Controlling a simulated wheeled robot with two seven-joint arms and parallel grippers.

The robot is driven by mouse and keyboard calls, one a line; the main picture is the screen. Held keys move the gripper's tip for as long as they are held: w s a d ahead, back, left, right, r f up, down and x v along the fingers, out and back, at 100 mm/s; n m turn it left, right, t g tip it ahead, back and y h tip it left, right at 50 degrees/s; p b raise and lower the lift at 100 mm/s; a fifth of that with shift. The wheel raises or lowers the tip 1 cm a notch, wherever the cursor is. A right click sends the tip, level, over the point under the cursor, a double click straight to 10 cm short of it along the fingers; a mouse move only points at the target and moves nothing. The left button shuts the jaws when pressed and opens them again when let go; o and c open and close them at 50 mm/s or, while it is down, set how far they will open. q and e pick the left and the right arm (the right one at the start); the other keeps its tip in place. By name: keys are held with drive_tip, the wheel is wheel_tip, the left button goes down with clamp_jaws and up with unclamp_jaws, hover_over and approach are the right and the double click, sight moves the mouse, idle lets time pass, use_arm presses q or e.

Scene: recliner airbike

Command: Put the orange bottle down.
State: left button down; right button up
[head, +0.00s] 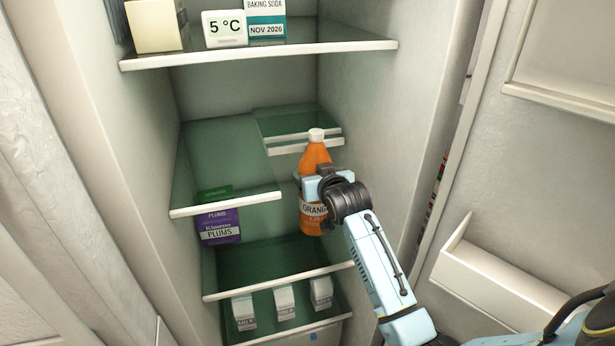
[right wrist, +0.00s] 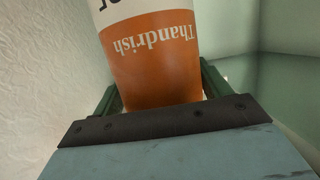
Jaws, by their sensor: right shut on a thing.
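The orange bottle (head: 315,155) with a white cap stands upright in my right gripper (head: 312,186), inside the open fridge. The gripper is shut on the bottle's body, and part of the label shows below the fingers. In the right wrist view the bottle (right wrist: 155,75) fills the space between the two fingers (right wrist: 160,95), with its label text upside down. The bottle is in front of a short shelf section at the back right. I cannot tell whether its base touches the shelf below. My left gripper is not in view.
A middle-left glass shelf (head: 215,150) has a bare top. A purple plums box (head: 219,226) stands below it. A lower shelf (head: 270,262) has bare glass; small cartons (head: 285,302) stand beneath. The upper shelf (head: 300,50) holds boxes. The fridge door (head: 560,170) is at right.

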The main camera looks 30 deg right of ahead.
drive_tip(key=shift+f, duration=2.35)
drive_tip(key=o, duration=1.6)
drive_tip(key=shift+f, duration=0.45)
drive_tip(key=o, duration=0.4)
drive_tip(key=shift+o, duration=0.2)
drive_tip(key=shift+r, duration=0.1)
drive_tip(key=v, duration=1.2)
drive_tip(key=shift+a, duration=0.1)
